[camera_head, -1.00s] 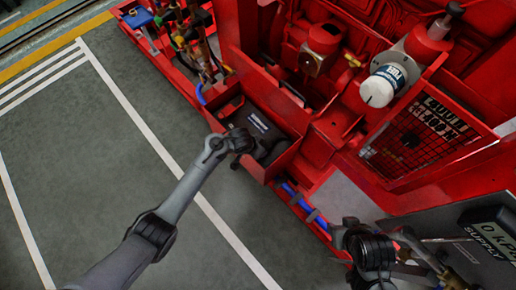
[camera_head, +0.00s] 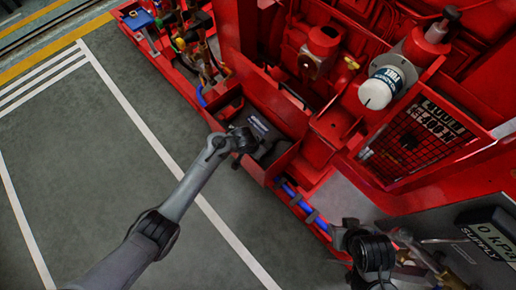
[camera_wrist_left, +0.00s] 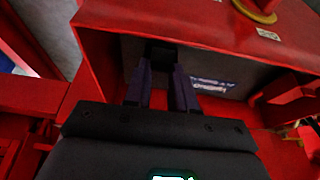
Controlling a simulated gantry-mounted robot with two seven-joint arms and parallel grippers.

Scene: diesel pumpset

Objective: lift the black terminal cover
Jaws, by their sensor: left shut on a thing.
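The black terminal cover (camera_wrist_left: 160,52) is a small dark block between the fingertips of my left gripper (camera_wrist_left: 161,70) in the left wrist view. The gripper is shut on it, against the dark battery box in the red tray. In the head view my left wrist reaches over the tray and hides most of the fingers and the cover. Whether the cover is clear of the battery cannot be told. My right gripper's fingers are not seen; only a dark part of my right arm shows at the bottom right.
The black battery (camera_head: 262,127) sits in a red tray (camera_head: 284,166) with raised walls. Red engine parts and a white filter (camera_head: 381,87) stand behind it. Blue hoses (camera_head: 295,197) run along the frame. The floor at left is clear.

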